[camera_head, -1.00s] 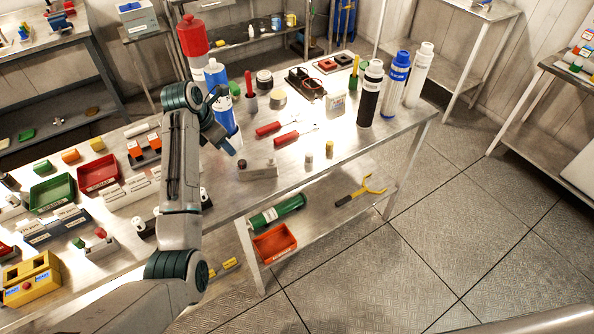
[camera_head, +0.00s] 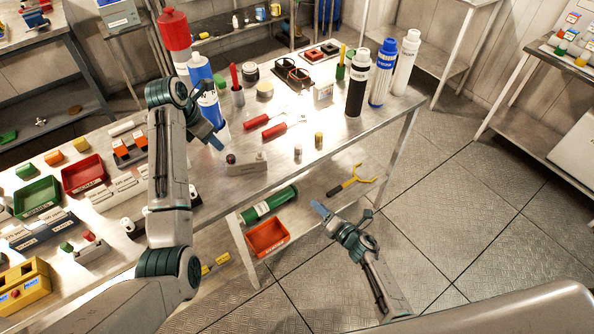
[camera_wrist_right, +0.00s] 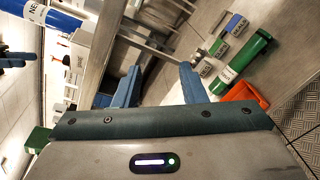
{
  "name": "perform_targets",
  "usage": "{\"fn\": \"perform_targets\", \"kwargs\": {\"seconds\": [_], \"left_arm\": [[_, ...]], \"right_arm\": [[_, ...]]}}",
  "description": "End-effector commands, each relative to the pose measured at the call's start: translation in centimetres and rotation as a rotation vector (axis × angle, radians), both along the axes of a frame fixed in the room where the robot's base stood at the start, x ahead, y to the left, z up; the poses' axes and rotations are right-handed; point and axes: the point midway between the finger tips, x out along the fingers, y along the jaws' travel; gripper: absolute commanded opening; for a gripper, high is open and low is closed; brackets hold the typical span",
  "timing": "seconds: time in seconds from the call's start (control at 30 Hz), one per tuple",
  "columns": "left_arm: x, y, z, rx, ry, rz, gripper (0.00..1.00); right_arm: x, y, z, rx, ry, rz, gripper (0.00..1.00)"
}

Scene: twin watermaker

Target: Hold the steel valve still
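I cannot pick out the steel valve for certain. A small grey block with a dark knob (camera_head: 246,163) lies near the table's front edge and may be it. My left gripper (camera_head: 213,118) is above the table, left of this block and in front of a blue-and-white bottle (camera_head: 202,75). Its fingers look spread, and I see nothing between them. My right gripper (camera_head: 343,215) is low in front of the table, over the floor side. In the right wrist view its two blue fingers (camera_wrist_right: 160,82) are apart with nothing between them.
The steel table (camera_head: 340,140) carries red-handled screwdrivers (camera_head: 272,126), tall bottles (camera_head: 382,72) and small bins (camera_head: 84,175). A lower shelf holds a green cylinder (camera_head: 268,204), an orange bin (camera_head: 267,237) and a yellow tool (camera_head: 352,180). The floor at right is clear.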

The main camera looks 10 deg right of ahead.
Motion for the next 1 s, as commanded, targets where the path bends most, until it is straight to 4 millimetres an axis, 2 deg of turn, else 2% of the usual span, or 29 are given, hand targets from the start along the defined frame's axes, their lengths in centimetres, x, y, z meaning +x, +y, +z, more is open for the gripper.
{"fn": "perform_targets", "kwargs": {"seconds": [0.03,0.2,0.3,0.37,0.5,0.67,1.0], "left_arm": [[0.0,0.0,0.0,0.000,0.000,0.000,0.36],[0.0,0.0,0.0,0.000,0.000,0.000,0.36],[0.0,0.0,0.0,0.000,0.000,0.000,0.36],[0.0,0.0,0.0,0.000,0.000,0.000,0.36],[0.0,0.0,0.0,0.000,0.000,0.000,0.36],[0.0,0.0,0.0,0.000,0.000,0.000,0.36],[0.0,0.0,0.0,0.000,0.000,0.000,0.36]], "right_arm": [[1.4,1.2,2.8,-0.093,-0.103,0.065,0.38],[3.8,4.6,9.8,-0.417,-0.424,0.262,0.38],[4.5,5.9,12.5,-0.570,-0.570,0.342,0.38],[4.7,6.5,13.6,-0.636,-0.632,0.374,0.38],[5.0,7.2,14.7,-0.714,-0.702,0.410,0.38],[6.1,8.5,14.9,-0.722,-0.711,0.415,0.38],[10.1,13.0,14.9,-0.719,-0.709,0.413,0.38]]}}
